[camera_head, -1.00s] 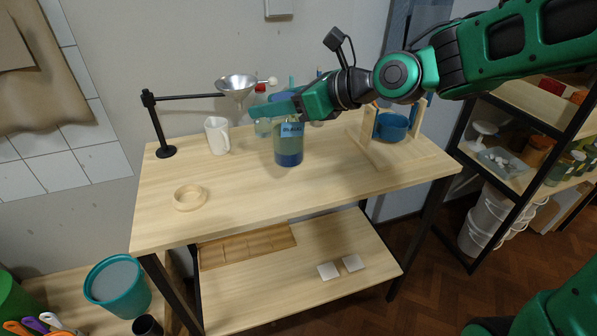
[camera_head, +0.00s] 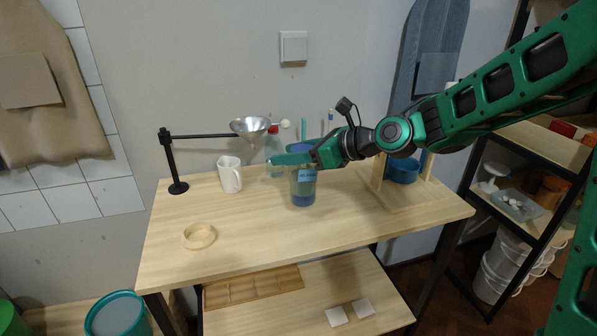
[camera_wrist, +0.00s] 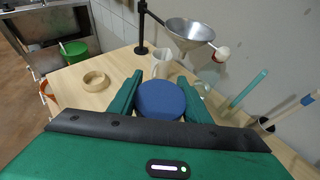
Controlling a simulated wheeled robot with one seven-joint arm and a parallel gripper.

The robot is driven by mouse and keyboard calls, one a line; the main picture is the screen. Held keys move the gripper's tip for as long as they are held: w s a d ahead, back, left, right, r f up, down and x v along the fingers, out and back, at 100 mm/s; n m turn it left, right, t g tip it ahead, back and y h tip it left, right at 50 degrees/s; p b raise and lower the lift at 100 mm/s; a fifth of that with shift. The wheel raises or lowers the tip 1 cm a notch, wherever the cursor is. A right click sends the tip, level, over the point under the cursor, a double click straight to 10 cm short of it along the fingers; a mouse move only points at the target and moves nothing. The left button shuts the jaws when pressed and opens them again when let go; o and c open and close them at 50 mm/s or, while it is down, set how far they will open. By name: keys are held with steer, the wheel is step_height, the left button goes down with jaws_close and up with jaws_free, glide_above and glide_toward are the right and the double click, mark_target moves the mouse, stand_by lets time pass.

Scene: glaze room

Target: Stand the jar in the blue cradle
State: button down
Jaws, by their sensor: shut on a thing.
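The jar (camera_head: 303,190) is see-through, with blue at the bottom, a small pale label and a blue lid. The lid (camera_wrist: 160,99) shows between the two green fingers in the wrist view. My gripper (camera_head: 292,159) is shut on the jar near its top. The jar is upright over the middle of the table; I cannot tell whether its base touches the wood. The blue cradle (camera_head: 404,171) looks like a round blue holder between wooden posts at the table's right, partly hidden by my arm. The jar is apart from it, to its left.
A funnel on a black stand (camera_head: 251,126), a white mug (camera_head: 229,177) and a wooden ring (camera_head: 199,236) are on the left of the table (camera_head: 260,252). Upright sticks (camera_wrist: 250,88) stand behind the jar. The front of the tabletop is clear. A dark shelf stands at the right.

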steer(key=shift+w+d+f, duration=0.3)
steer(key=shift+f, duration=0.6)
steer(key=shift+w+d+f, duration=0.25)
steer(key=shift+w+f, duration=0.1)
steer(key=shift+f, duration=0.5)
steer(key=shift+w+d+f, duration=0.3)
steer(key=shift+f, duration=0.6)
steer(key=c, duration=0.9)
jaws_free()
steer(key=shift+f, duration=0.2)
steer(key=shift+c, duration=0.2)
steer(key=v, duration=1.2)
steer(key=shift+r, duration=0.15)
